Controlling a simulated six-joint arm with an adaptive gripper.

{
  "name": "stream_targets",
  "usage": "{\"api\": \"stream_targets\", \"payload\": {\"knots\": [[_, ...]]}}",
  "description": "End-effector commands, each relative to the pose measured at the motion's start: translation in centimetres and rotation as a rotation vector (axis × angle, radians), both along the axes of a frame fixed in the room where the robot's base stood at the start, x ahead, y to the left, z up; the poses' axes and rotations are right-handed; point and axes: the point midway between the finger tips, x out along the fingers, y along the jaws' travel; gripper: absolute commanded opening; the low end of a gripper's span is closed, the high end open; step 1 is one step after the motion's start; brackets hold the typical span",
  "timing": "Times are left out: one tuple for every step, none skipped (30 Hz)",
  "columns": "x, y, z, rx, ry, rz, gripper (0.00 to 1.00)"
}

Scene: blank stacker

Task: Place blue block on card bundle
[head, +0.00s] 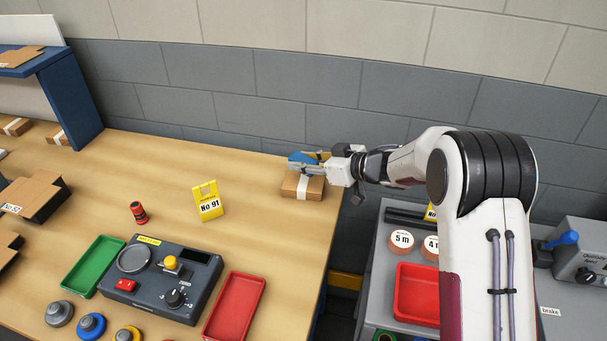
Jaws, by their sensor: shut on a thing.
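The blue block (301,158) is at the back right of the wooden table. My gripper (304,163) is shut on it, reaching in from the right, and its fingers hide part of the block. The card bundle (302,188) is a stack of brown cards with a pale band, lying near the table's right edge. The block and gripper are right over the bundle. I cannot tell whether the block touches the top card or is held just above it.
A yellow No 91 sign (208,202) and a small red cylinder (139,213) stand left of the bundle. A dark control box (165,279) sits between a green tray (95,266) and a red tray (236,307). The table between sign and bundle is clear.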

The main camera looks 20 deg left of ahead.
Motion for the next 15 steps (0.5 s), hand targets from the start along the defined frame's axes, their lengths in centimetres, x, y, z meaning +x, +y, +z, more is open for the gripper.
{"api": "stream_targets", "payload": {"knots": [[0.01,0.01,-0.34,0.001,0.002,-0.001,0.05],[0.01,0.0,-0.46,0.001,0.002,-0.001,0.05],[0.01,0.01,-0.55,0.002,0.001,-0.001,0.05],[0.01,0.0,-0.58,0.001,0.0,0.0,0.05],[0.01,0.01,-0.59,0.001,0.0,0.0,0.05],[0.01,0.0,-0.58,0.001,0.0,0.0,0.05],[0.01,0.01,-0.57,0.001,0.0,0.0,0.05],[0.01,0.01,-0.57,0.001,0.0,0.0,0.05],[0.02,0.01,-0.56,0.001,0.0,0.0,0.05],[0.02,0.01,-0.56,0.001,0.0,0.0,0.05],[0.02,0.01,-0.56,0.001,0.0,0.0,0.05],[0.01,0.0,-0.6,0.001,0.0,0.0,0.05],[0.01,0.0,-0.66,0.0,0.001,0.0,0.05],[0.0,0.01,-0.78,0.0,0.001,0.0,0.05],[0.0,0.0,-1.01,0.0,0.001,0.0,0.05]]}}
